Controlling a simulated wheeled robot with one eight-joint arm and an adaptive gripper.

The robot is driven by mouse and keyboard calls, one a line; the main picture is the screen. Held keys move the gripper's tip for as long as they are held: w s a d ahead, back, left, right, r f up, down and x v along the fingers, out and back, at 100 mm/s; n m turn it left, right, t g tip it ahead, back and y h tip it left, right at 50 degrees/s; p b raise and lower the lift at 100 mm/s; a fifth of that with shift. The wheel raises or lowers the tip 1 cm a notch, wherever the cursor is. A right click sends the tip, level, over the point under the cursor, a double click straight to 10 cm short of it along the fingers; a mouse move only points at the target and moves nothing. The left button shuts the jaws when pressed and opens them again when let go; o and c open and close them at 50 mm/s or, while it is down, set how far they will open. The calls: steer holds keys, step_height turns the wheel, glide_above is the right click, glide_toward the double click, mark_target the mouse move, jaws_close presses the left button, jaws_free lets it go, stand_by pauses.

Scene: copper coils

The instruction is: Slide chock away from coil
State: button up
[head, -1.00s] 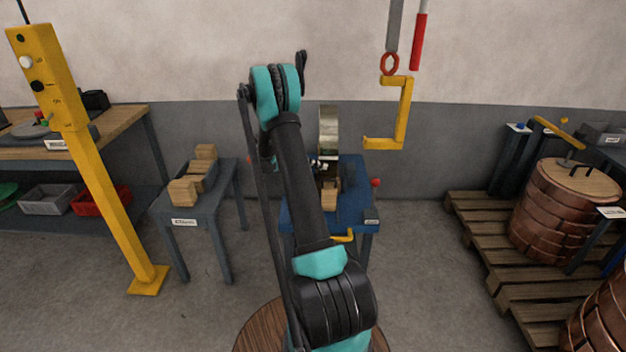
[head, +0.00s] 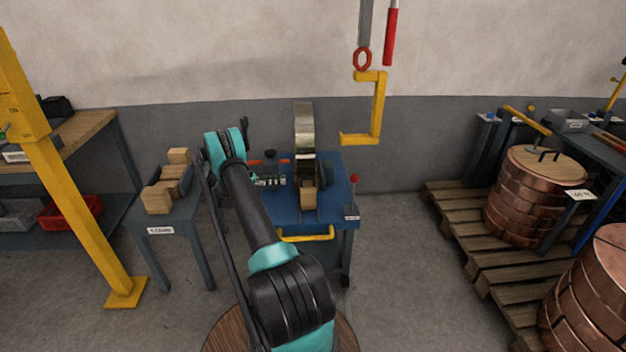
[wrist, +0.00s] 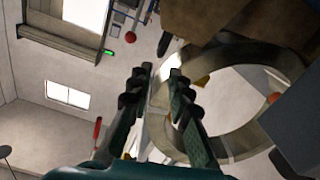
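The coil (head: 304,125) is a narrow metal ring standing upright on the blue stand (head: 335,178). A wooden chock (head: 308,197) sits at the near foot of the coil; I cannot tell whether they touch. My gripper (wrist: 161,70) is open, with nothing between its fingers in the wrist view. In the head view it is small and partly hidden by my arm, left of the coil and chock. The coil (wrist: 235,145) shows as a large ring to the right of the fingers in the wrist view. A brown block at the wrist view's top is too close to identify surely.
A yellow C-hook (head: 377,110) hangs right of the coil. A small grey table (head: 160,215) with wooden blocks (head: 157,200) stands left. A yellow post (head: 75,200) stands farther left. Copper coils (head: 530,200) lie on a pallet (head: 455,215) at right. Floor between stand and pallet is clear.

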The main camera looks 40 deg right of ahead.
mark_target(308, 188)
steer(key=x, duration=1.5)
steer(key=shift+s+d, duration=0.15)
steer(key=shift+d, duration=0.05)
jaws_close()
